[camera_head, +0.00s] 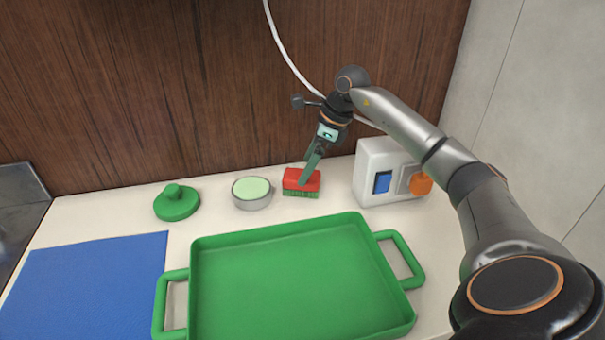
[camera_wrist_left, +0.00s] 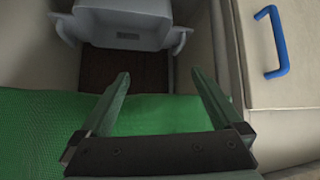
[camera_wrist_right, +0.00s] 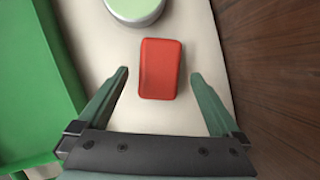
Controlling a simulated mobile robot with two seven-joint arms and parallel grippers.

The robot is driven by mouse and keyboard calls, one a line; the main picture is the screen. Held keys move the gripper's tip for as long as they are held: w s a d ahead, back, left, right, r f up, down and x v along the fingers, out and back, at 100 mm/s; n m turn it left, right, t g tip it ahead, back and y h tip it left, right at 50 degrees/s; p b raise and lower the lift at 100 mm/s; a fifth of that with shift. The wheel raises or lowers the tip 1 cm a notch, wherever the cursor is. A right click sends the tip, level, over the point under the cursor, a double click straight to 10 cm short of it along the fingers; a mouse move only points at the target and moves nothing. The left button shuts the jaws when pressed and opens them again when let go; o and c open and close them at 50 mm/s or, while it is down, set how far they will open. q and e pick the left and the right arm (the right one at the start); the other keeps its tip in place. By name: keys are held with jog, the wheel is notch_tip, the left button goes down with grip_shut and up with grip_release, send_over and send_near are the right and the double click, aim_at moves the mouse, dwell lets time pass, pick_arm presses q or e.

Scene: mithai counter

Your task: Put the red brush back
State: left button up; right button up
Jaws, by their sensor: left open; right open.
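The red brush (camera_head: 302,184) has a red block on top and green bristles below. It stands bristles down on the pale counter near the wooden back wall. My right gripper (camera_head: 305,180) reaches down over it from above. In the right wrist view the brush (camera_wrist_right: 161,68) lies ahead of and between the open fingers of the right gripper (camera_wrist_right: 160,78), with a gap on each side. My left gripper (camera_wrist_left: 160,80) is open and empty. It does not show in the head view.
A round bowl with a pale green top (camera_head: 252,192) stands left of the brush, and a green lidded knob piece (camera_head: 177,202) further left. A white socket box (camera_head: 378,160) stands to the right. A green tray (camera_head: 290,285) fills the front, beside a blue mat (camera_head: 90,290).

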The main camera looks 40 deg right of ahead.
jog(key=v, duration=0.8)
